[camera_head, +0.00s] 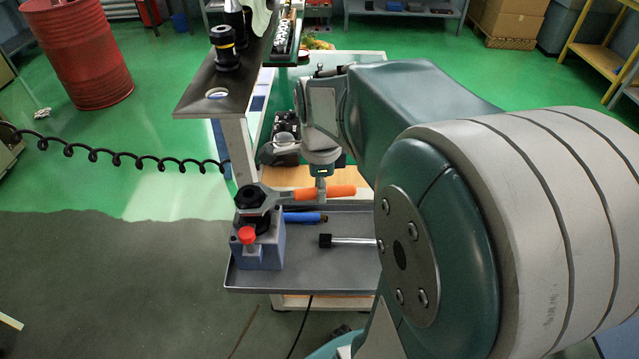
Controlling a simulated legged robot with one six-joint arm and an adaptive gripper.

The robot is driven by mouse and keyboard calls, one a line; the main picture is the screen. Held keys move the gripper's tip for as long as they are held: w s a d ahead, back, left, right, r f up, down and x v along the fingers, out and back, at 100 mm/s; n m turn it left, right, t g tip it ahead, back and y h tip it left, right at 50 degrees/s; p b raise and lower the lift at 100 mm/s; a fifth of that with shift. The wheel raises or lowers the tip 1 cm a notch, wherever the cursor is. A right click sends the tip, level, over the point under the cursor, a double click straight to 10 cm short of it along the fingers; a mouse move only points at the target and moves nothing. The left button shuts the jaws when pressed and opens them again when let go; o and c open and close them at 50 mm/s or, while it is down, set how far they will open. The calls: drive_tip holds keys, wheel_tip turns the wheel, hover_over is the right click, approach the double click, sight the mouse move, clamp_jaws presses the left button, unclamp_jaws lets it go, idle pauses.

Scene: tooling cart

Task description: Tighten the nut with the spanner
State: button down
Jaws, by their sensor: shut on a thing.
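The spanner (340,191) has an orange handle and a grey open-ended head (273,199) pointing left. My gripper (320,186) reaches down from above and is shut on the orange handle near its middle. The spanner is about level, above the tray. The black nut (250,195) sits on top of a blue-grey fixture block (264,253) at the tray's left end. The spanner head is at the nut's right side, and its jaws appear to reach around it. How fully they seat is too small to tell.
A red knob (247,235) is on the fixture's front. The grey tray (310,281) holds a blue-handled tool (303,217) and a black-headed hammer-like tool (350,240). A dark shelf (205,95) with black tool holders (225,48) stands behind left. A coiled cable (120,158) hangs at left.

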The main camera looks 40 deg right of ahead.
drive_tip(key=shift+s+a, duration=0.1)
drive_tip(key=shift+s, duration=0.1)
idle(0.4)
drive_tip(key=shift+s+d, duration=0.2)
